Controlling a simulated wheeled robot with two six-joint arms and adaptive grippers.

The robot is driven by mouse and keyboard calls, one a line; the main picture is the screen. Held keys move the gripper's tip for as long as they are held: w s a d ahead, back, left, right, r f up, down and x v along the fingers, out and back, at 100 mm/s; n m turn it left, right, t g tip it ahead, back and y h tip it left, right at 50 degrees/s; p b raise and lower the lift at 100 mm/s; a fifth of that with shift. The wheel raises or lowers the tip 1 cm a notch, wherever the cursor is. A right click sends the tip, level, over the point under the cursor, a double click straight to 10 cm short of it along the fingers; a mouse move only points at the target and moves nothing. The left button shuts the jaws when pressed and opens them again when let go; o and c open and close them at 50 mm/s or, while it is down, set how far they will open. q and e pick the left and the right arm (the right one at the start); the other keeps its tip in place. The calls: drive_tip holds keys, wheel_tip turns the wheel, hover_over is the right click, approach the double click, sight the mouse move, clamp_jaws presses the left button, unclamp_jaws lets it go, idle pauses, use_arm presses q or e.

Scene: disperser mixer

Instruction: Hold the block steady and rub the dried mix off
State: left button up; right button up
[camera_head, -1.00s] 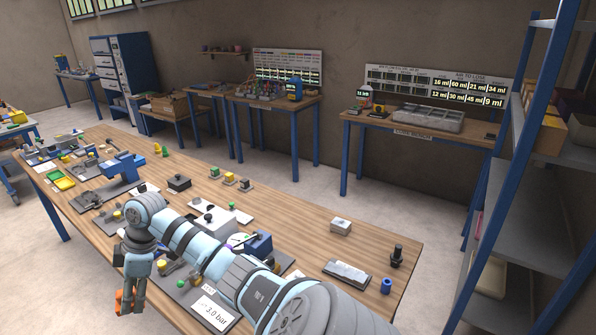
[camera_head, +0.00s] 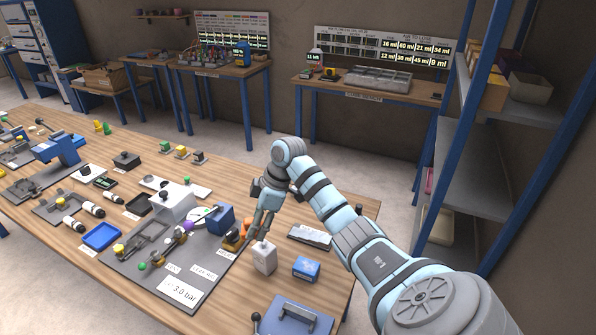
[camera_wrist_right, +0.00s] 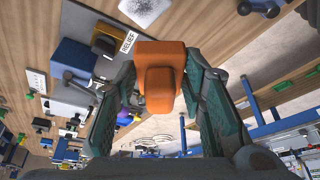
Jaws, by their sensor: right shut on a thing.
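My right gripper (camera_head: 258,232) reaches down over the right part of the table. In the right wrist view its fingers (camera_wrist_right: 160,95) are shut on an orange piece (camera_wrist_right: 160,65), blocky with a smaller raised part. In the head view the piece is mostly hidden by the fingers. A small white block (camera_head: 264,258) stands upright just in front of the gripper. A blue block with a pale label (camera_head: 306,268) lies to its right. I cannot tell which thing is the task's block, and I can make out no dried mix. My left gripper is out of view.
A grey panel (camera_head: 205,270) with a blue box (camera_head: 220,219), knobs and a "3.0 bar" label lies left of the gripper. A blue tray (camera_head: 101,237) lies farther left. A blue board with a handle (camera_head: 295,318) is at the front. Blue-framed shelving (camera_head: 465,190) stands right.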

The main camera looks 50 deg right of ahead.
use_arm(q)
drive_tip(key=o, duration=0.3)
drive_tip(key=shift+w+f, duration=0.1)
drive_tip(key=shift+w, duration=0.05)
use_arm(e)
drive_tip(key=shift+s+d+f+n, duration=0.15)
drive_tip(key=shift+d+f+n, duration=0.2)
drive_tip(key=shift+n, duration=0.25)
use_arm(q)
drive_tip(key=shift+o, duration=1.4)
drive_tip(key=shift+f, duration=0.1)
use_arm(e)
drive_tip(key=shift+f+g, duration=0.25)
drive_tip(key=shift+g, duration=0.05)
drive_tip(key=shift+s+d+f+b, duration=0.1)
drive_tip(key=shift+f+b, duration=0.25)
drive_tip(key=shift+b, duration=0.2)
drive_tip(key=b, duration=0.5)
hover_over(265, 252)
wheel_tip(265, 252, down, 4)
drive_tip(key=shift+f, duration=0.1)
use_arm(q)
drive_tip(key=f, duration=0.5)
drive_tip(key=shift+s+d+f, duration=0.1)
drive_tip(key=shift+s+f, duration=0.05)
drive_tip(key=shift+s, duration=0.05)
use_arm(e)
drive_tip(key=shift+r, duration=0.2)
